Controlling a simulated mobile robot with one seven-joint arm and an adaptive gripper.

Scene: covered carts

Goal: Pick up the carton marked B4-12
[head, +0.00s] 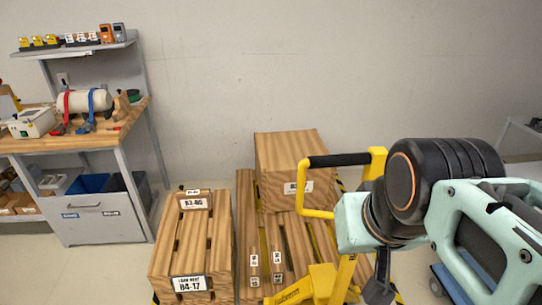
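A large wood-textured carton (285,155) stands on the slatted wooden platform at the middle back. Its white label (297,187) is partly covered by a yellow handle, and I cannot read the full code. No label that I can read says B4-12. My gripper (381,280) hangs dark and small at the lower right, under my mint-green and black arm. It is apart from the carton, to its right and nearer to me. Its fingers are cut off or blurred, so I cannot tell whether it is open or shut.
A yellow frame with a black grip (340,160) stands between the carton and my arm. A workbench (128,115) with tools stands far left. Floor shows between them.

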